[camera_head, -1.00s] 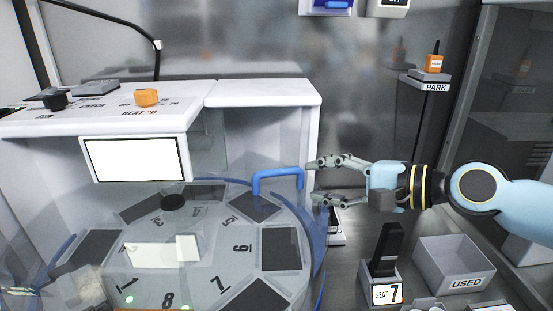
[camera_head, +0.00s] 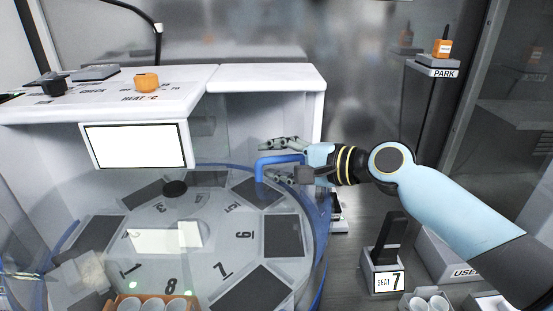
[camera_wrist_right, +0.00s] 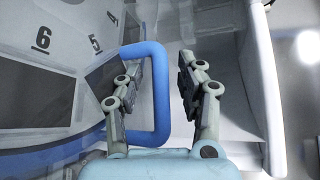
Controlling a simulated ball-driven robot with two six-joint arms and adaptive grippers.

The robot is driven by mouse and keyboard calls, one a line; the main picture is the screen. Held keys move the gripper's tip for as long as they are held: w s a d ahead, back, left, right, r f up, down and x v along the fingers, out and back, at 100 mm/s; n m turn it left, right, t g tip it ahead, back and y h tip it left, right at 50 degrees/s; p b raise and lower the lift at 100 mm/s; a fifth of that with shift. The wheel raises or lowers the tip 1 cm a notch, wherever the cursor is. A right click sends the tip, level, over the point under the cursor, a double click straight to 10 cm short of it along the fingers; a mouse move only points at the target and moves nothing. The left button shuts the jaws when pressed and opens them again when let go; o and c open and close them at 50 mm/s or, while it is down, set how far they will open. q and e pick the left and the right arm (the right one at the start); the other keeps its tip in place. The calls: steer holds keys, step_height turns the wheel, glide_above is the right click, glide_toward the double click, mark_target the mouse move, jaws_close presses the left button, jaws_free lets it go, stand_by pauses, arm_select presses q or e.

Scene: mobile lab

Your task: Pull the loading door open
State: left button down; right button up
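The loading door's blue handle (camera_head: 278,160) stands at the right side of the round carousel housing, on a clear curved door. My right gripper (camera_head: 264,161) reaches it from the right, with its fingers apart above and below the handle in the head view. In the right wrist view the blue handle (camera_wrist_right: 161,95) passes between the two spread fingers of the gripper (camera_wrist_right: 158,80). It lies nearer the left finger, and a gap shows on the right. I cannot tell whether a finger touches it. My left gripper is not in view.
The numbered carousel (camera_head: 190,230) lies behind the clear door. A white housing with an orange knob (camera_head: 147,83) stands behind. To the right are a seat 7 stand (camera_head: 386,250), a grey USED bin (camera_head: 440,258) partly behind my arm, and a PARK post (camera_head: 436,68).

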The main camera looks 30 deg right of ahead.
jaws_close()
steer(key=shift+f, duration=0.1)
stand_by(0.5)
